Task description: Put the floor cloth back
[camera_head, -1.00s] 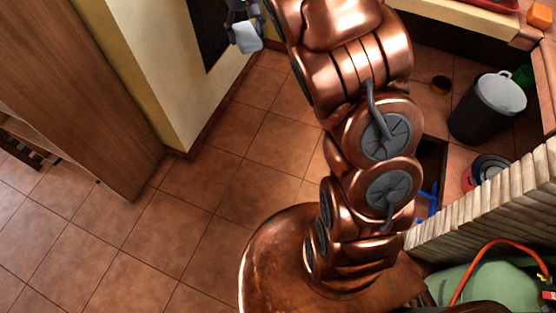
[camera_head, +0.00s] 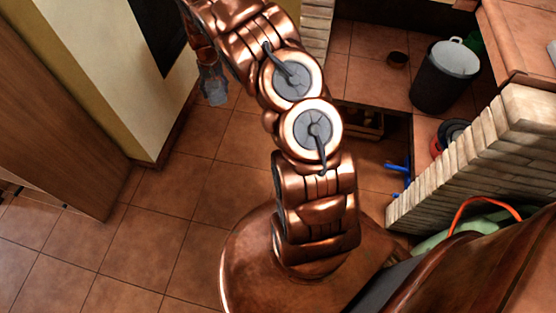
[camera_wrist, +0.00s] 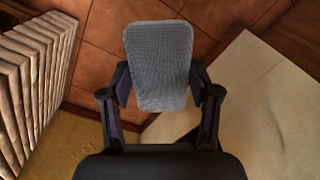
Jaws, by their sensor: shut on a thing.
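The floor cloth (camera_wrist: 158,65) is a grey, finely woven piece. In the wrist view it sits between the two fingers of my gripper (camera_wrist: 160,92), which is shut on it. The cloth hangs clear of the tiled floor, as far as I can tell. In the head view my gripper (camera_head: 213,72) is at the upper left, with the cloth (camera_head: 215,92) pale grey below it, in front of the tiles beside the yellow wall.
A brick wall (camera_head: 480,155) runs along the right. A wooden cabinet (camera_head: 55,110) is at the left. Tiled floor (camera_head: 130,240) is clear at lower left.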

